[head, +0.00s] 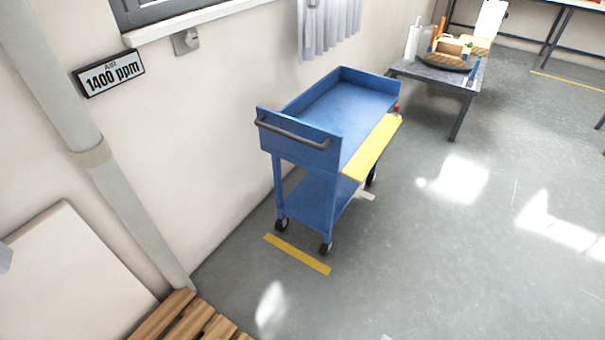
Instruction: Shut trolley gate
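A blue trolley (300,137) stands upright against the wall, in the middle of the head view. It has a raised top tray, a lower shelf (312,203), a dark push handle (292,134) on its near end and dark wheels. A yellow panel (372,149), which looks like the gate, sticks outward along the tray's right long side. It lies about flat, so that side of the tray is open. A small red part (396,108) shows at the panel's far end. The tray looks empty. My gripper is not in view.
A grey table (436,76) with bottles and a tray of items stands behind the trolley. A wooden pallet (190,318) lies at the lower left. Yellow floor tape (297,254) runs in front of the trolley. The floor to the right is clear.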

